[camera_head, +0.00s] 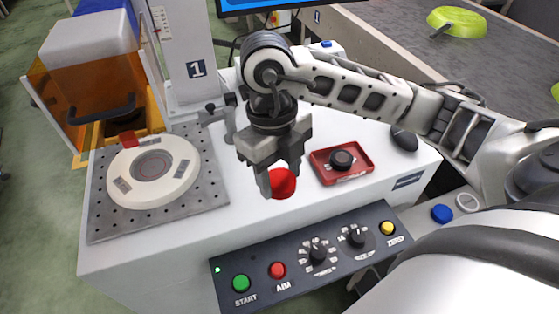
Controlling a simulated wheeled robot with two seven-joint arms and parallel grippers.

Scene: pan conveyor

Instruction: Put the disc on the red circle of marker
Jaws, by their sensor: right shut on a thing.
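My right gripper (279,182) hangs over the white worktop in the middle of the view, pointing down, shut on the red disc (283,184). The disc shows between the two fingers, partly hidden by them; I cannot tell its exact height above the worktop. The marker's round white plate (182,155) lies on a perforated grey base at the left, with a thin red circle (152,166) at its centre. The circle is bare. The gripper is to the right of the plate and apart from it. My left gripper is not in view.
A red tray (367,174) holding a black round knob-like part (341,160) is right of the gripper. A black control panel (270,294) with buttons and dials runs along the front. The marker's column (190,50) stands behind the plate. An orange-sided box (52,100) is at back left.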

